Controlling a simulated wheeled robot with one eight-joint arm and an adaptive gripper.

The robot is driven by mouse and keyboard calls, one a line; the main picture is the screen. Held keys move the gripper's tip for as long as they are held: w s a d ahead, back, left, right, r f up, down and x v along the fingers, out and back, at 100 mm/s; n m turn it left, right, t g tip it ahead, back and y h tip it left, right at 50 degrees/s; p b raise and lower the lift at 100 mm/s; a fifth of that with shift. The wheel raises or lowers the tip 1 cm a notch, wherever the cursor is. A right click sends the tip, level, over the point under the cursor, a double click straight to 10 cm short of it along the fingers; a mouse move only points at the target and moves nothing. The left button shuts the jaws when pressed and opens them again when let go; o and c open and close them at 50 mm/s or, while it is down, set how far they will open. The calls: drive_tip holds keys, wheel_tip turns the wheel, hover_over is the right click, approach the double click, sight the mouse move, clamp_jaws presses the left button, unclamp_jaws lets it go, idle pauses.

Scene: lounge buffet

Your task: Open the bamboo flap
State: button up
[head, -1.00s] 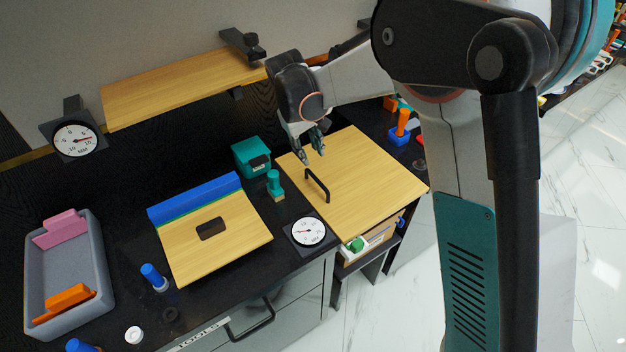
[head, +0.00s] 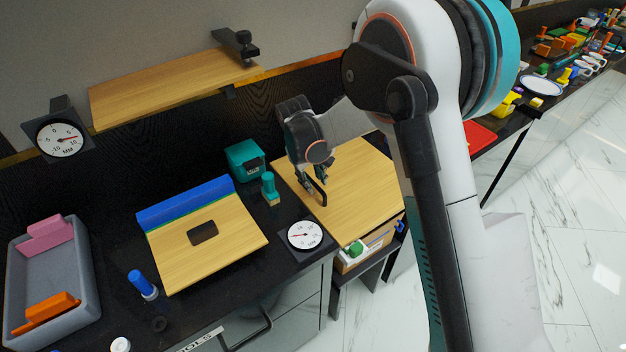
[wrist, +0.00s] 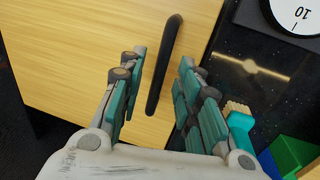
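The bamboo flap (head: 360,185) is a pale wood panel lying flat at the right end of the black counter. A black bar handle (head: 321,193) stands on it near its left edge. My gripper (head: 314,184) is over the flap at this handle, pointing down. In the wrist view, my gripper (wrist: 164,66) is open, with the handle (wrist: 165,68) between its two teal-padded fingers and a gap on both sides. Whether the fingertips reach down around the bar is hard to tell. The flap (wrist: 75,55) fills the left of that view.
A round dial (head: 304,235), a teal stamp-like piece (head: 269,188) and a teal box (head: 245,160) stand left of the flap. A blue-edged wooden board (head: 215,255) and a grey tray (head: 75,260) lie farther left. A wooden shelf (head: 170,85) hangs above.

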clamp_jaws()
